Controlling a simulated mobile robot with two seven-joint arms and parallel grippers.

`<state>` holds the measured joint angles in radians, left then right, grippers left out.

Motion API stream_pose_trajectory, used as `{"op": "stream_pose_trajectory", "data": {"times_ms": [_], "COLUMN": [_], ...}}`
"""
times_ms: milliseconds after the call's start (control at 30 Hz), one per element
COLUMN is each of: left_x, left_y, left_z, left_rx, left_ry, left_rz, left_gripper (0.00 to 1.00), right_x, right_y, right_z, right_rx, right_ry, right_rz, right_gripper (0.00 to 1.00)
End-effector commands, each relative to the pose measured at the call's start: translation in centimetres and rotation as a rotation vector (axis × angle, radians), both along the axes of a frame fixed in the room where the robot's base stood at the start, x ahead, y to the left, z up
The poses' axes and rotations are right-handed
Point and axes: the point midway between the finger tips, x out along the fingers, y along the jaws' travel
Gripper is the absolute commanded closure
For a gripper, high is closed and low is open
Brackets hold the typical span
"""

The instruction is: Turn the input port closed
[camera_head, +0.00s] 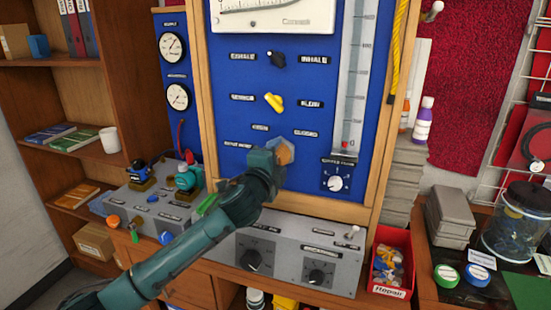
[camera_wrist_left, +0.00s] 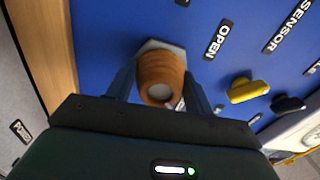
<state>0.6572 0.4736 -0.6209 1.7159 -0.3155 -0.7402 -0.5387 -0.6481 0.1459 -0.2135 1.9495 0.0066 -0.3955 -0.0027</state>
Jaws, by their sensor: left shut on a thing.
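The input port knob (camera_head: 285,153) is a brown-orange round knob on the blue panel (camera_head: 225,115), below the labels OPEN and CLOSED. In the left wrist view the knob (camera_wrist_left: 160,72) sits on a pale hexagonal base, between the fingers of my left gripper (camera_wrist_left: 158,92). The gripper is shut on it, with a finger on either side. In the head view my left gripper (camera_head: 277,154) covers part of the knob and its surroundings. The knob's exact turn angle cannot be told. My right gripper is not in view.
A yellow lever (camera_head: 273,102) and a black lever (camera_head: 276,58) stick out above the knob. A clear flow tube (camera_head: 353,80) and a white dial (camera_head: 336,184) are on the right. A grey control box (camera_head: 290,250) stands below; a red bin (camera_head: 390,262) is beside it.

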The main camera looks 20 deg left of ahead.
Motion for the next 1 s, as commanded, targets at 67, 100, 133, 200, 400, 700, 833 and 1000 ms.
{"op": "stream_pose_trajectory", "data": {"times_ms": [67, 100, 133, 200, 400, 700, 833, 1000], "left_x": [0.01, 0.01, 0.01, 0.00, 0.00, 0.00, 0.00, 0.00], "left_y": [0.01, 0.00, 0.00, -0.03, -0.04, -0.03, -0.02, -0.02], "left_z": [0.04, 0.04, 0.04, 0.04, 0.01, 0.01, 0.00, 0.00], "left_rx": [0.030, 0.043, 0.052, 0.066, 0.086, 0.089, 0.089, 0.087], "left_ry": [-0.002, -0.002, -0.003, -0.002, -0.003, -0.003, -0.003, -0.003], "left_rz": [0.000, 0.000, 0.000, 0.000, -0.001, 0.000, 0.000, 0.000], "left_gripper": [0.71, 0.71, 0.71, 0.71, 0.71, 0.71, 0.41, 0.27], "right_x": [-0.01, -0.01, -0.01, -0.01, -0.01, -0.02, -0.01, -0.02], "right_y": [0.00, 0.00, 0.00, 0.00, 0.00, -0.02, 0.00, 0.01], "right_z": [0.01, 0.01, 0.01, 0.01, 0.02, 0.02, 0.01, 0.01], "right_rx": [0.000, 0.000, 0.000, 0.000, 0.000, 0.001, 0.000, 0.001], "right_ry": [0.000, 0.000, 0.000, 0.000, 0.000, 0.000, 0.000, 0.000], "right_rz": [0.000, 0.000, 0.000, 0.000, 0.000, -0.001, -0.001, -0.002], "right_gripper": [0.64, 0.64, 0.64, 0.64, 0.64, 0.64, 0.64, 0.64]}}
